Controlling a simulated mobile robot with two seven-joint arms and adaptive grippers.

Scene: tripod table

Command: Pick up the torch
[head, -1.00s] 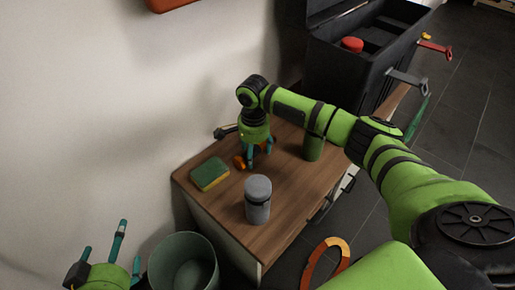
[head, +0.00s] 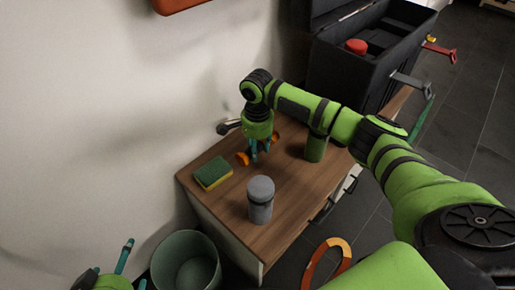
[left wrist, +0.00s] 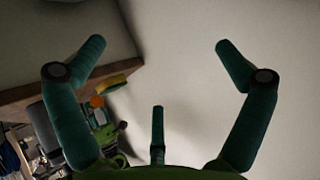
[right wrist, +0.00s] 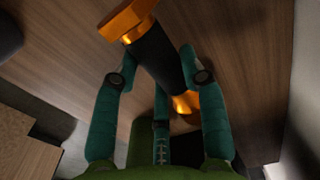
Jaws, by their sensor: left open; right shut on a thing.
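The torch, black with orange ends, shows best in the right wrist view (right wrist: 155,52), lying slantwise between my fingers. In the head view its orange end (head: 243,158) sticks out beside my right gripper (head: 260,151), at the far side of the wooden tabletop. My right gripper (right wrist: 152,62) is shut on the torch's dark body. The fingers hide part of it, and I cannot tell if it is clear of the wood. My left gripper (head: 112,276) is low at the left, partly out of frame. Its fingers are spread and empty in the left wrist view (left wrist: 160,65).
On the table (head: 222,209) stand a green-and-yellow sponge (head: 212,173), a grey canister (head: 260,199) and a green can (head: 315,148). A dark-headed tool (head: 226,127) lies at the wall edge. A bucket (head: 186,265) and a black toolbox (head: 365,65) stand nearby.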

